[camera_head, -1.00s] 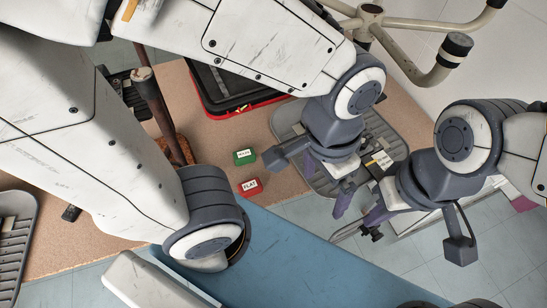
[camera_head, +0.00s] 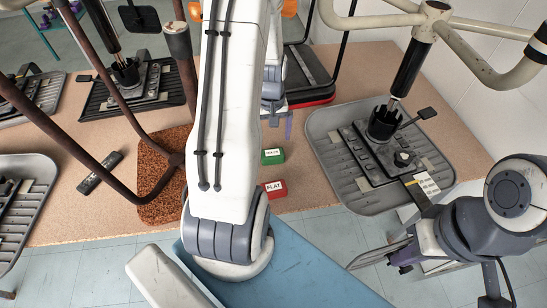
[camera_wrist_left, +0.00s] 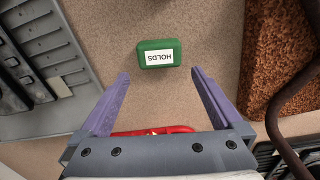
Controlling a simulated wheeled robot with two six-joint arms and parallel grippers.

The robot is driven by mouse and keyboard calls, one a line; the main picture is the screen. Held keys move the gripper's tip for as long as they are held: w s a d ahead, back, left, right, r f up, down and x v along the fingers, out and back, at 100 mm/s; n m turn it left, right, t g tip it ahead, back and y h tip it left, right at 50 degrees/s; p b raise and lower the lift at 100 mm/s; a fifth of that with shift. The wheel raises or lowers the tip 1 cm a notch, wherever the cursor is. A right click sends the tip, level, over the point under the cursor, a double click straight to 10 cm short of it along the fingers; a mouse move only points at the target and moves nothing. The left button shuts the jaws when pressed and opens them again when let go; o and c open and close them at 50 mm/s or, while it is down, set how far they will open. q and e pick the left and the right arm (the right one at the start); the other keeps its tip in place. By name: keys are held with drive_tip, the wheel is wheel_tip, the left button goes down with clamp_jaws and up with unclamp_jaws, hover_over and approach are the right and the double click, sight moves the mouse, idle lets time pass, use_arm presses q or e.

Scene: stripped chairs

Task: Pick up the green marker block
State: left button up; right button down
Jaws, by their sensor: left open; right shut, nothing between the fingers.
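The green marker block (camera_head: 273,156) lies on the tan board, just right of my left arm in the head view. In the head view my arm mostly hides this gripper; one purple finger (camera_head: 289,125) shows behind the block. My right gripper (camera_head: 380,257) is shut and empty at the lower right, away from the block.
A red block (camera_head: 275,189) labelled "FLAT" lies near the green one. A grey ribbed chair shell (camera_head: 340,180) lies to the right. A rust-brown pad (camera_head: 160,205) with a brown metal frame stands to the left. A red-edged black tray (camera_head: 315,98) is behind.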

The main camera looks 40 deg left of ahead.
sight(272, 151)
use_arm(q)
wheel_tip(272, 151, down, 8)
drive_tip(key=shift+f+p, duration=0.2)
drive_tip(key=shift+p, duration=0.35)
drive_tip(key=c, duration=1)
drive_tip(key=shift+r, duration=0.1)
drive_tip(key=shift+c, duration=0.2)
